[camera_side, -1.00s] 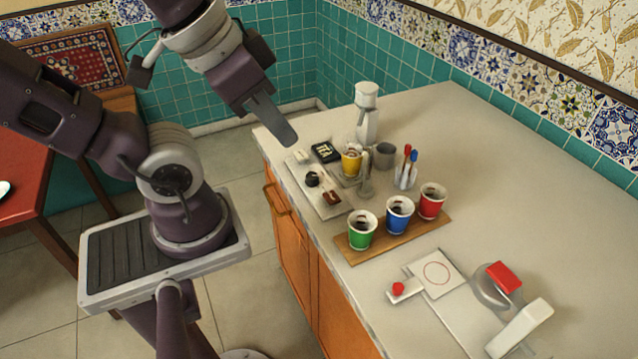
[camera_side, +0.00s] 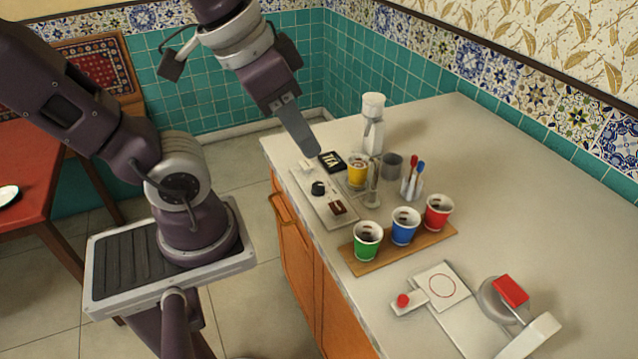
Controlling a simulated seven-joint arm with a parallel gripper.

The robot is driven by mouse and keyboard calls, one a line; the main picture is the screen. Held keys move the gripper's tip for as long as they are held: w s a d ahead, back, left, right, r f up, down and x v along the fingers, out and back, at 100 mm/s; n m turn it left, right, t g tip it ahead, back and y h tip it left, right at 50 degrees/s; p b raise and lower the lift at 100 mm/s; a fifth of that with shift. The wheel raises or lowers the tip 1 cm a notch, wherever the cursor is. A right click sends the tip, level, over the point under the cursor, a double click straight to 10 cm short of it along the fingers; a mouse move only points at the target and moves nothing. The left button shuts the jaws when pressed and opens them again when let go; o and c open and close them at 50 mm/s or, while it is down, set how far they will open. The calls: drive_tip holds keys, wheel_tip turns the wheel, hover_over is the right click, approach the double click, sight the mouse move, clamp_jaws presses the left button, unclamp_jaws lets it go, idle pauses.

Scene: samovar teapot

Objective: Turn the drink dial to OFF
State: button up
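A black round dial (camera_side: 318,188) sits on a pale control panel (camera_side: 323,200) that lies along the counter's left edge. Which way the dial points is too small to tell. A small brown piece (camera_side: 338,207) is on the panel in front of the dial, and a black sign marked TEA (camera_side: 332,161) is behind it. My gripper (camera_side: 311,149) hangs pointing down, above and behind the dial, apart from it. Its fingers overlap in this view, so their opening is hidden. I see nothing held in it.
A yellow cup (camera_side: 357,170) stands by a metal spout, near a white and grey dispenser (camera_side: 372,125). Green (camera_side: 367,240), blue (camera_side: 405,228) and red (camera_side: 439,213) cups stand on a wooden board (camera_side: 375,264).

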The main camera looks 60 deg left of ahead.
drive_tip(key=o, duration=0.4)
drive_tip(key=w+a+f, duration=0.1)
drive_tip(key=w, duration=0.1)
drive_tip(key=w+a+g, duration=0.1)
drive_tip(key=w, duration=0.2)
drive_tip(key=w+a+f+m+g, duration=0.1)
drive_tip(key=w, duration=0.2)
drive_tip(key=shift+a+f, duration=0.3)
drive_tip(key=shift+f, duration=0.05)
drive_tip(key=shift+c, duration=0.2)
drive_tip(key=m+g+y, duration=0.3)
drive_tip(key=m+g, duration=0.2)
drive_tip(key=g, duration=0.2)
approach(318, 185)
drive_tip(key=x, duration=0.8)
drive_tip(key=shift+a+f, duration=0.1)
drive_tip(key=shift+f, duration=0.25)
clamp_jaws()
